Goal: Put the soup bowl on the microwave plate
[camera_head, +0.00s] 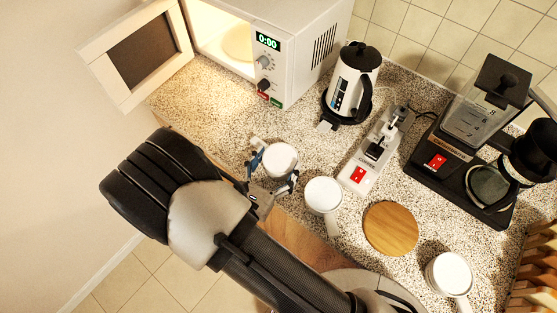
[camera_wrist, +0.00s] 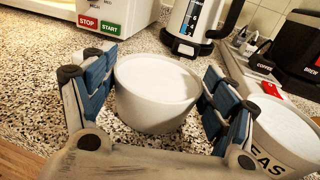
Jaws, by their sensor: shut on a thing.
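The white soup bowl (camera_head: 281,159) is at the counter's front edge, left of a white mug. In the wrist view the bowl (camera_wrist: 156,88) is upright between the blue-padded fingers of my gripper (camera_wrist: 160,78). My gripper (camera_head: 272,172) is shut on the bowl, with one finger on each side. I cannot tell whether the bowl touches the counter. The microwave plate (camera_head: 238,44) is inside the lit, open microwave (camera_head: 297,58), partly hidden by the microwave's front panel. The bowl looks white inside; no separate contents can be made out.
The microwave door (camera_head: 140,52) hangs open to the left. A kettle (camera_head: 351,82), a power strip (camera_head: 376,150) and a coffee maker (camera_head: 470,150) stand to the right. A mug (camera_head: 323,196) is close beside the bowl. A round wooden board (camera_head: 391,229) and another mug (camera_head: 448,273) are farther right. Counter before the microwave is clear.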

